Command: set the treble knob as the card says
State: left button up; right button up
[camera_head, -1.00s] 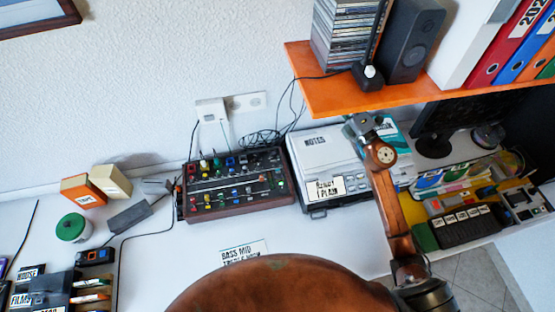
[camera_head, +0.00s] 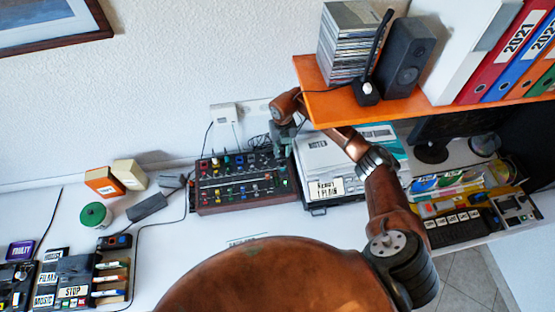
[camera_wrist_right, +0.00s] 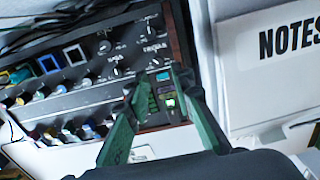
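The dark mixer panel (camera_head: 213,206) with coloured knobs and buttons lies at the foot of the wall. My right gripper (camera_head: 283,146) is over its right end. In the right wrist view the gripper's two green fingers (camera_wrist_right: 158,84) stand apart, with nothing held between them. My left gripper is out of view.
An orange shelf (camera_head: 420,106) with a speaker (camera_head: 403,58) and CD stack (camera_head: 345,45) overhangs the right arm. A white box marked NOTES (camera_head: 325,160) stands right of the mixer. Black cables run left of it.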

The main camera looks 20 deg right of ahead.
aim_at(281, 162)
notch_tip(281, 162, down, 7)
jog(key=shift+a+r, duration=0.15)
jog(key=shift+r, duration=0.05)
jog(key=shift+c, duration=0.4)
grip_shut()
